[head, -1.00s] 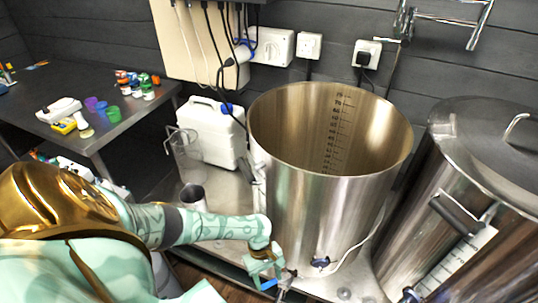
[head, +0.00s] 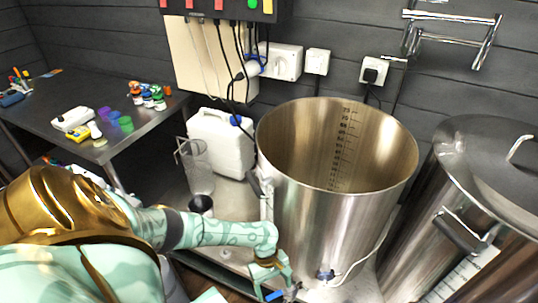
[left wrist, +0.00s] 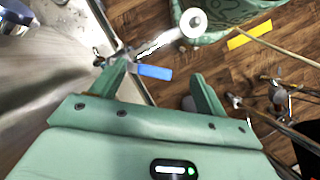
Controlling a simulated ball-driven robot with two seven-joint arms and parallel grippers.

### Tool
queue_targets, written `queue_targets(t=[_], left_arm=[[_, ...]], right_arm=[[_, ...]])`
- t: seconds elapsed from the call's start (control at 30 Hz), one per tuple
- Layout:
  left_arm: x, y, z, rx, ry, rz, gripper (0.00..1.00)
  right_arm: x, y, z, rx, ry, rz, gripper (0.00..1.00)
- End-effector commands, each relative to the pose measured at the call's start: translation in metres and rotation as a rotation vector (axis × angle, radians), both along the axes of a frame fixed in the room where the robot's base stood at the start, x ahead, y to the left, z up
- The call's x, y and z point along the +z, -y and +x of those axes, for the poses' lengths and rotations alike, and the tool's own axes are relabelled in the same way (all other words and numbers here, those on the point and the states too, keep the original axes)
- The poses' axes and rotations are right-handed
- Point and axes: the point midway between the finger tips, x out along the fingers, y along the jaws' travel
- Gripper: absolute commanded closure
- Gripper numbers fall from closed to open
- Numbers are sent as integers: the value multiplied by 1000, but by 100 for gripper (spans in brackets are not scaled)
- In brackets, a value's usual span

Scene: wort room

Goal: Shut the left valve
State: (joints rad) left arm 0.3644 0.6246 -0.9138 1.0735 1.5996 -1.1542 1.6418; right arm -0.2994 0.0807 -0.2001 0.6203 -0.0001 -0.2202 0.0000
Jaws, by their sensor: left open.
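The left valve (left wrist: 118,54) is a small metal valve low on the front of the left steel kettle (head: 330,225). Its blue lever (left wrist: 155,72) points right in the left wrist view, away from the kettle wall. In the head view the blue lever (head: 275,296) shows at the bottom edge, below my left gripper (head: 272,274). In the left wrist view my left gripper (left wrist: 162,72) is open. The lever lies between its fingertips, close to the left finger; I cannot tell whether they touch. My right gripper is not in view.
A lidded steel kettle (head: 465,215) stands close on the right. A probe with a cable (head: 325,275) sits on the left kettle's front. A white canister (head: 222,142) and clear jug (head: 196,168) stand behind my arm. Wooden floor (left wrist: 195,60) lies below the valve.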

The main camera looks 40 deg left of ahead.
Motion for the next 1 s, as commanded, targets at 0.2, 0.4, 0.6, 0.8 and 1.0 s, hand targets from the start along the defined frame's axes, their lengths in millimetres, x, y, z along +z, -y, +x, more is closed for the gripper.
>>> queue_targets(t=[0.2, 0.4, 0.6, 0.8, 1.0], left_arm=[[61, 28, -34, -5, 1, -3, 25], [77, 61, -73, -3, -2, -3, 25], [87, 80, -95, -1, -3, -2, 25], [89, 85, -101, 1, -2, -1, 25], [88, 85, -101, 1, -2, -1, 28]], right_arm=[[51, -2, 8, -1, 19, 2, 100], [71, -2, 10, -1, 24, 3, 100], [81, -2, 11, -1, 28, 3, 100], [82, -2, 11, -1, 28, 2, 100], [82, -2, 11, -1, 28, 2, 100]])
